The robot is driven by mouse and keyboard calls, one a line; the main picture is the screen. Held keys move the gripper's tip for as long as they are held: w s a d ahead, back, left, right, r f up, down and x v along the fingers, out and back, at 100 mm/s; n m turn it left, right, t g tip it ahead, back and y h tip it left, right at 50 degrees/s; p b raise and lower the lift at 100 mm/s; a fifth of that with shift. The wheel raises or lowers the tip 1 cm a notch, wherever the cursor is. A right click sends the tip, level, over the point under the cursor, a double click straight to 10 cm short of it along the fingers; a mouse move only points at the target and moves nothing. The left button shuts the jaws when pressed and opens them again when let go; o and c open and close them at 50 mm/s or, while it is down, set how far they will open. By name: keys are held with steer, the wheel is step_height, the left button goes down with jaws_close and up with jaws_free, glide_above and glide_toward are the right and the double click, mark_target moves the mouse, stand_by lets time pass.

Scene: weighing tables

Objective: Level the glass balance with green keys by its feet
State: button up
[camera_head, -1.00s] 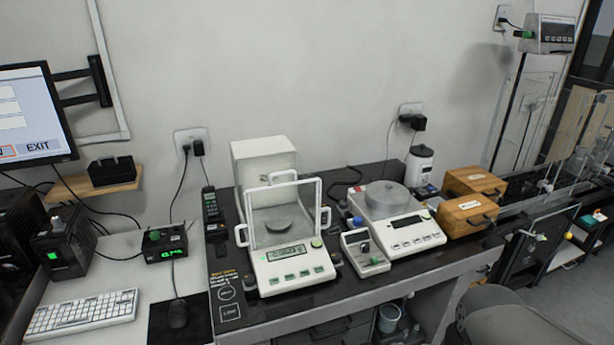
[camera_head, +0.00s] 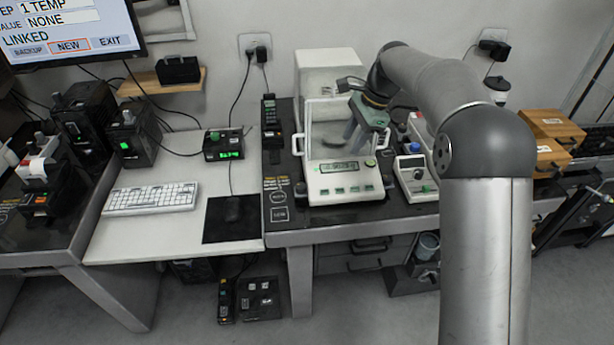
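The glass balance (camera_head: 345,187) with green keys stands on the dark bench top, with a lit green display and a white-framed glass draft shield (camera_head: 309,125). A round pan shows dimly inside the shield. My gripper (camera_head: 355,138) hangs over the right side of the balance, fingers down, in front of the shield's right part. Whether it touches the balance, and whether its fingers are apart, I cannot tell. A dark foot (camera_head: 301,190) shows at the balance's front left corner. The bubble level cannot be made out.
My arm comes in from the right and hides much of a second balance. Wooden boxes (camera_head: 552,125) stand far right. The keyboard (camera_head: 150,198) is left.

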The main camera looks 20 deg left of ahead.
steer(key=m, duration=0.2)
glide_toward(302, 185)
steer(key=shift+g, duration=0.3)
steer(key=p+x, duration=0.2)
steer(key=x, duration=0.6)
steer(key=shift+a+f+p, duration=0.15)
steer(key=shift+f+p, duration=0.15)
steer(key=c, duration=0.7)
steer(key=shift+w+f+n+b, duration=0.1)
steer(key=shift+f+n+b, duration=0.15)
steer(key=shift+n+b, duration=0.3)
steer(key=shift+n+g, duration=0.3)
steer(key=shift+n, duration=0.05)
steer(key=shift+r, duration=0.25)
